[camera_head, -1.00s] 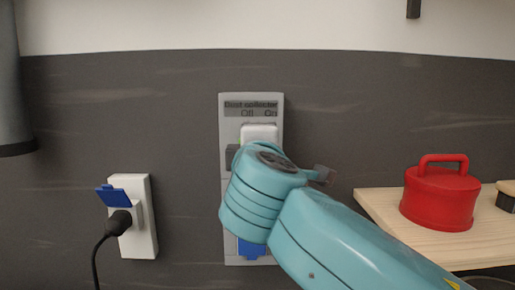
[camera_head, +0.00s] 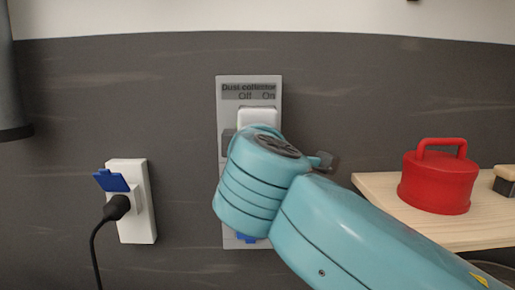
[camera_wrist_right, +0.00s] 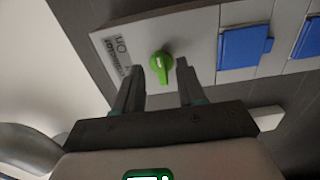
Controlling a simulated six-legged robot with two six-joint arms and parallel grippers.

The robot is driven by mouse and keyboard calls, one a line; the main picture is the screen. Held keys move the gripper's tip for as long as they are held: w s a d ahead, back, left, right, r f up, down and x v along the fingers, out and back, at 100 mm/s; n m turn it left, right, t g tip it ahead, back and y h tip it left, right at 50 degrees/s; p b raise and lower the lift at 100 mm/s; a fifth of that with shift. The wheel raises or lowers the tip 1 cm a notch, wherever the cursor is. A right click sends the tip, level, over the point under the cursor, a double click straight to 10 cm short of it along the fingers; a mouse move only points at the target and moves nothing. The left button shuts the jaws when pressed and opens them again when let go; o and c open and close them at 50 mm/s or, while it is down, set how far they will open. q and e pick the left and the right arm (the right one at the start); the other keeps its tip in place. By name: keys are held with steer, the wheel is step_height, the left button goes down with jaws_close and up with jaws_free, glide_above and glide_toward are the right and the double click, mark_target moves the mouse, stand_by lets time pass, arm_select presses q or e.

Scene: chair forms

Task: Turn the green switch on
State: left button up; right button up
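The grey switch panel (camera_head: 224,110), labelled "Dust collector" with Off and On, is on the dark wall in the head view. My right arm covers the switch there. In the right wrist view the green switch (camera_wrist_right: 161,66) is a small knob on the panel beside the On label. My right gripper (camera_wrist_right: 158,77) is open, with one finger on each side of the knob. I cannot tell whether either finger touches it. My left gripper is not in view.
A white socket box (camera_head: 140,222) with a blue flap and a black plug (camera_head: 117,207) is left of the panel. A wooden shelf (camera_head: 380,189) at right holds a red lidded container (camera_head: 437,184). Blue covers (camera_wrist_right: 243,46) are on the panel beside the switch.

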steer(key=s+b, duration=0.1)
steer(key=s, duration=1.3)
steer(key=shift+b, duration=0.35)
steer(key=shift+s, duration=0.1)
